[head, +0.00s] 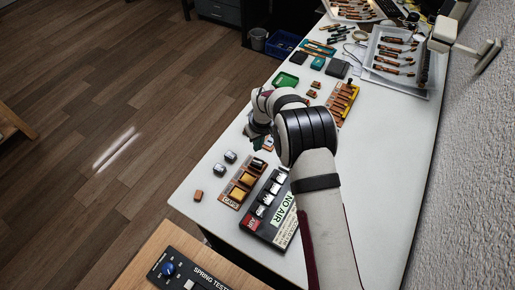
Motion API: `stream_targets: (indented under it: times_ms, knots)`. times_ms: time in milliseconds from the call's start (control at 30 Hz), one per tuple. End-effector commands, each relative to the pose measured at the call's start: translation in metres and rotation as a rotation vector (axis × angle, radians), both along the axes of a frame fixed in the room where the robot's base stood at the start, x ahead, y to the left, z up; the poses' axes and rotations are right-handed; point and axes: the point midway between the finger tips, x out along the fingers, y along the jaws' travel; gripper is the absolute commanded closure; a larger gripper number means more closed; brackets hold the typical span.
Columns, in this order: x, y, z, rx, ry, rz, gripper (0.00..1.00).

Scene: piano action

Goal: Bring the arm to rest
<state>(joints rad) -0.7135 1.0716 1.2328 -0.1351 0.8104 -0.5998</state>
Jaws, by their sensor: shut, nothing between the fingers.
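My arm reaches from the bottom right up over the white table (375,170). My gripper (266,143) is at the end of the bent wrist, over the middle of the table. It is shut with nothing in it. The fingers are small and partly hidden by the wrist. Below it in the picture is a wooden tray marked CAPS (230,203).
Two small metallic pieces (224,162) and an orange block (198,196) lie near the left table edge. A green tray (286,80) and a yellow-orange rack (343,103) stand beyond the wrist. White trays (426,94) line the back right. A spring tester (185,272) is at the bottom.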

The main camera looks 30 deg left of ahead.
Motion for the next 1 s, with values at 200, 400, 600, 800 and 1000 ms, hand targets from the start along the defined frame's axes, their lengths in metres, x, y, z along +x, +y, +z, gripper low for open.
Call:
stream_targets:
  times_ms: [200,400,600,800,1000]
  knots:
    - [0.008,-0.030,0.041,0.005,0.015,-0.111,1.00]
    - [-0.030,-0.176,0.177,0.017,0.107,-0.611,1.00]
    - [-0.167,-0.295,0.241,0.044,0.217,-1.162,1.00]
    - [-0.259,-0.324,0.232,0.062,0.287,-1.471,1.00]
    - [-0.272,-0.326,0.228,0.062,0.300,-1.517,1.00]
